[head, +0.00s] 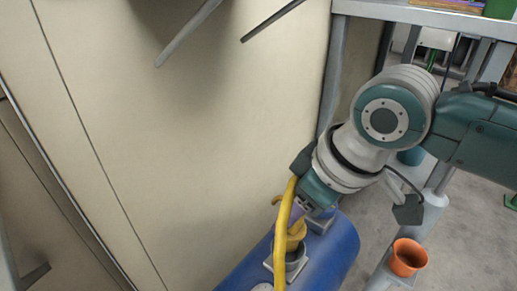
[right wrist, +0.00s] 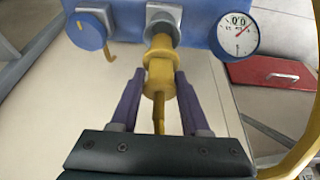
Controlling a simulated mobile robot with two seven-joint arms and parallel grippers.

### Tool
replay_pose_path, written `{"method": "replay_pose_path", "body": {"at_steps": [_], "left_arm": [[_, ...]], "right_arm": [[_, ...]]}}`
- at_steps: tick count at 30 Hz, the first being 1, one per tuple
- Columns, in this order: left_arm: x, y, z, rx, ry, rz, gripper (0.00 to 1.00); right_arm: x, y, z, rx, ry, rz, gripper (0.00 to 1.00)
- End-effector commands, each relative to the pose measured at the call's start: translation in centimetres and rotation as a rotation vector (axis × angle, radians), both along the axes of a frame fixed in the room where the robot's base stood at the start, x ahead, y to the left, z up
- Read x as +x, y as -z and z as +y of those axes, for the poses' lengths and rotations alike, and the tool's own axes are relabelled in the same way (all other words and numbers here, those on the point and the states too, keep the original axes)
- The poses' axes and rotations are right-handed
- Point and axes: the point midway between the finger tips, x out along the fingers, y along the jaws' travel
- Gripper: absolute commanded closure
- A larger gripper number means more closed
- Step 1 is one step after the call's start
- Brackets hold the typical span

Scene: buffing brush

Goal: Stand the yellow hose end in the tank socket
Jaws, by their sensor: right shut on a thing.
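The yellow hose end (right wrist: 160,73) is held between the purple fingers of my right gripper (right wrist: 160,92). In the head view the hose end (head: 297,232) points down over the grey tank socket (head: 291,254), which stands on the blue tank (head: 340,252). Its narrow tip meets the mouth of the grey socket (right wrist: 164,14) in the right wrist view. I cannot tell whether the tip is inside. In the head view my right gripper (head: 307,212) is shut on the hose end, and the hose partly hides the socket. My left gripper does not show.
The yellow hose (head: 284,222) hangs beside the gripper and also curves along the right of the wrist view (right wrist: 308,130). A gauge (right wrist: 238,33) and a blue knob (right wrist: 88,29) flank the socket. An orange cup (head: 407,258) stands to the right. A beige panel (head: 180,130) rises at the left.

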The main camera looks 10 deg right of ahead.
Motion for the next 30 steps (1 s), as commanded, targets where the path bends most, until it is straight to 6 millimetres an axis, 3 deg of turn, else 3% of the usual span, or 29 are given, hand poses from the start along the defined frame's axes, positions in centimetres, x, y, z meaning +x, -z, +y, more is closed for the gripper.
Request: {"method": "replay_pose_path", "body": {"at_steps": [14, 30], "left_arm": [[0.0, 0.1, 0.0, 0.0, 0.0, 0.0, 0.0], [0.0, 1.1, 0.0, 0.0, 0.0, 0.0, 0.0]], "right_arm": [[0.0, 0.1, 0.0, 0.001, 0.0, -0.001, 1.0], [0.0, 2.0, 0.0, 0.0, -0.001, 0.0, 1.0]]}}
